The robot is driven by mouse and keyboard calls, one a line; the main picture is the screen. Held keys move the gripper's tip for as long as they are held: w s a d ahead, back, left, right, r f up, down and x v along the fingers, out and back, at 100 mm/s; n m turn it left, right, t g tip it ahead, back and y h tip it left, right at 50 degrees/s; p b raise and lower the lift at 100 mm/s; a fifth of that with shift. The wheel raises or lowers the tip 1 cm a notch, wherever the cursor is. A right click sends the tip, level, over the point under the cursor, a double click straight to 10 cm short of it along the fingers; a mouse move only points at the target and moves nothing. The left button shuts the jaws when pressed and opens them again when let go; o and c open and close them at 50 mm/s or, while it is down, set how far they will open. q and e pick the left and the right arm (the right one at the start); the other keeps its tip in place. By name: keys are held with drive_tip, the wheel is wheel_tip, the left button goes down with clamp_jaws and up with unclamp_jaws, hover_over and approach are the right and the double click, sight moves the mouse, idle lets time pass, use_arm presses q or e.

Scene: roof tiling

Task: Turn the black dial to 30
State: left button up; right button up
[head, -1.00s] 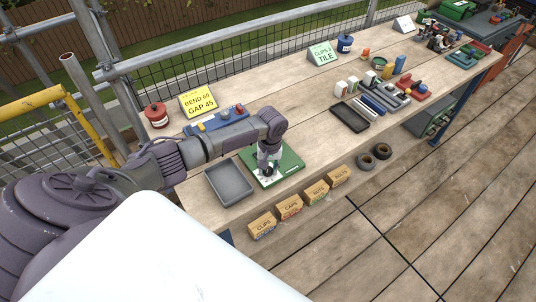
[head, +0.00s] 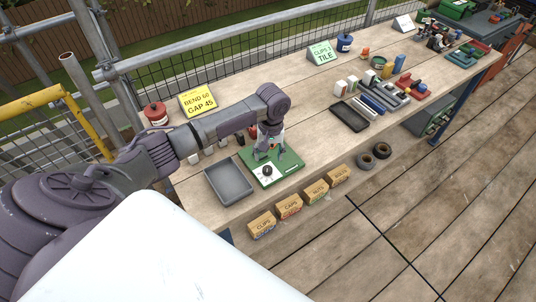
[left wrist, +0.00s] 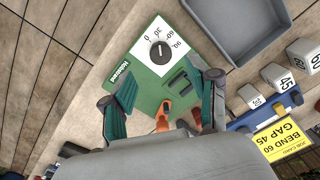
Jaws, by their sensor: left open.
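The black dial (head: 267,171) sits on a white scale plate on a green board (head: 290,160). In the left wrist view the dial (left wrist: 160,51) shows a light mark on its knob, which looks roughly in line with the 30; the mark is small. The scale reads 0, 30, 60, 90. My left gripper (head: 265,153) is just behind the dial, apart from it. In the left wrist view my left gripper (left wrist: 165,98) has its two fingers wide apart with nothing between them, and the dial lies beyond them. My right gripper is not in view.
A grey tray (head: 229,193) stands left of the board. Labelled boxes (head: 290,208) line the bench front. A yellow card (head: 198,101) reads BEND 60 GAP 45. In the left wrist view, orange-handled items (left wrist: 165,113) lie near the fingers.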

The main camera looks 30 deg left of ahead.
use_arm(q)
drive_tip(key=shift+r, duration=2.35)
drive_tip(key=shift+d, duration=0.1)
